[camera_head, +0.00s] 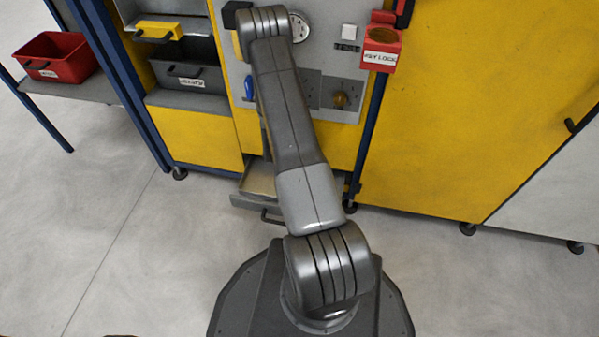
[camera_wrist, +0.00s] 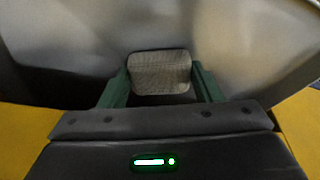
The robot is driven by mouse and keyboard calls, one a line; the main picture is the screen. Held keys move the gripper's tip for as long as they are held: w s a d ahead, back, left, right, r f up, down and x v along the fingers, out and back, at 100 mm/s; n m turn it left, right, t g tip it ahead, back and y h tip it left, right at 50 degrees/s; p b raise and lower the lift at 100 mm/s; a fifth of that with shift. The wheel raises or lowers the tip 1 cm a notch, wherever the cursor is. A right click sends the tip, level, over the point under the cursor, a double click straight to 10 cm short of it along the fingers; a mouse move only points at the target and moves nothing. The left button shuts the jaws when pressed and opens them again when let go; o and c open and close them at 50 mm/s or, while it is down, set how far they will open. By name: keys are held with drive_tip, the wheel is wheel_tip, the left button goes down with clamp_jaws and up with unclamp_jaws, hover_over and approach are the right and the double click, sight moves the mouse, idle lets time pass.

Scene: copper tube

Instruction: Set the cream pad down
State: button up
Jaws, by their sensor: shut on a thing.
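In the wrist view the cream pad (camera_wrist: 160,70) looks like a small grey-beige block with rounded corners and a fine woven texture. It sits between the two green fingers of my gripper (camera_wrist: 160,85), which is shut on it. Past the pad are blurred pale grey and dark surfaces; I cannot tell which surface lies under it or how far off it is. In the head view my arm reaches up in front of the grey panel, and neither my gripper nor the pad can be made out there.
An open low drawer (camera_head: 259,181) juts out beside my arm. The grey panel (camera_head: 326,58) carries knobs and a socket. A red key-lock box (camera_head: 382,48), black bin (camera_head: 190,76) and yellow drawer (camera_head: 158,31) are nearby. A red bin (camera_head: 55,58) stands left. The floor at left is clear.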

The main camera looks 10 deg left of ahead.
drive_tip(key=shift+f, duration=0.1)
drive_tip(key=o, duration=1)
drive_tip(key=shift+o, duration=0.2)
drive_tip(key=shift+r, duration=0.35)
drive_tip(key=p+v, duration=0.4)
drive_tip(key=v, duration=0.7)
drive_tip(key=shift+s+r, duration=0.2)
drive_tip(key=shift+r, duration=0.1)
drive_tip(key=shift+d, duration=0.1)
